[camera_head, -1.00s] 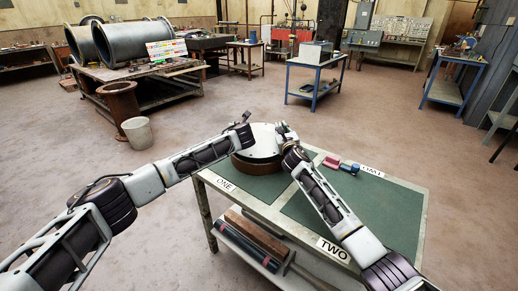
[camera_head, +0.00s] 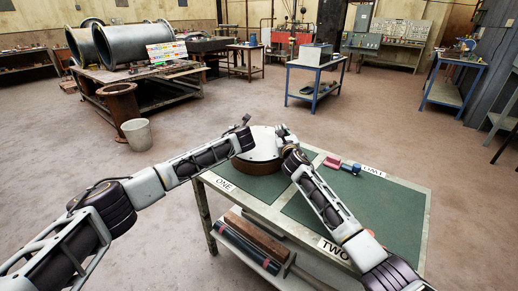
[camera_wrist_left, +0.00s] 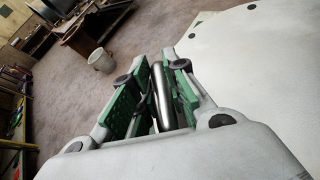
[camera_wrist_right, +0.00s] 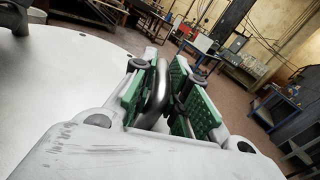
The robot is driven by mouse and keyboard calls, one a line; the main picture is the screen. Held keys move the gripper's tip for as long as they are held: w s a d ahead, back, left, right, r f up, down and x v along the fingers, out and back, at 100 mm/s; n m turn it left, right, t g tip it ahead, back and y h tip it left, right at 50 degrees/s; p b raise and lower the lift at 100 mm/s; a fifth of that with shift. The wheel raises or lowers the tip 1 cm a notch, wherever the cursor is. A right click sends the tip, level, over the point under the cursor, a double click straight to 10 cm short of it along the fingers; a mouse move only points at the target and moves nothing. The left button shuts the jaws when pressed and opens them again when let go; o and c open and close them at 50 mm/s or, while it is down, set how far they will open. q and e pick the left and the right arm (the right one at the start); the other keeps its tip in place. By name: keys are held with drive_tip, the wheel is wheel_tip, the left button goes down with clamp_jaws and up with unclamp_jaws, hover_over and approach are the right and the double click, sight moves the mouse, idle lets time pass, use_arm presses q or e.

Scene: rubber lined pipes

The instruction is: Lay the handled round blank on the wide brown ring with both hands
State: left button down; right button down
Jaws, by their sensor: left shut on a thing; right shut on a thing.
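The round blank (camera_head: 262,141) is a pale disc with metal handles at its sides. It sits level over the wide brown ring (camera_head: 257,166) on the left green mat; from the head view I cannot tell whether a thin gap is left between them. My left gripper (camera_head: 246,124) is shut on one metal handle (camera_wrist_left: 163,92), which shows between its green pads in the left wrist view. My right gripper (camera_head: 281,131) is shut on the opposite handle (camera_wrist_right: 158,88), seen in the right wrist view. My arms hide part of the ring and disc.
The table (camera_head: 272,217) has green mats labelled ONE and TWO. A red and blue tool (camera_head: 343,164) lies near its back edge. Its lower shelf holds dark and brown bars (camera_head: 251,240). A white bucket (camera_head: 138,132) stands on the floor at left.

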use_arm(q)
drive_tip(key=shift+w+a+f+b, duration=0.2)
drive_tip(key=shift+a+f+b, duration=0.15)
drive_tip(key=shift+a+b, duration=0.25)
use_arm(e)
drive_tip(key=shift+d+f, duration=0.2)
drive_tip(key=shift+f, duration=0.3)
drive_tip(key=shift+d+f, duration=0.15)
drive_tip(key=shift+f, duration=0.3)
use_arm(q)
drive_tip(key=c, duration=1.7)
unclamp_jaws()
use_arm(e)
drive_tip(key=c, duration=1.7)
unclamp_jaws()
drive_tip(key=shift+f, duration=0.1)
use_arm(q)
drive_tip(key=shift+o, duration=1.4)
drive_tip(key=shift+f, duration=0.1)
use_arm(e)
drive_tip(key=o, duration=0.3)
use_arm(q)
drive_tip(key=shift+s+d, duration=0.1)
drive_tip(key=shift+d, duration=0.15)
use_arm(e)
drive_tip(key=shift+a+r, duration=0.15)
drive_tip(key=shift+r, duration=0.1)
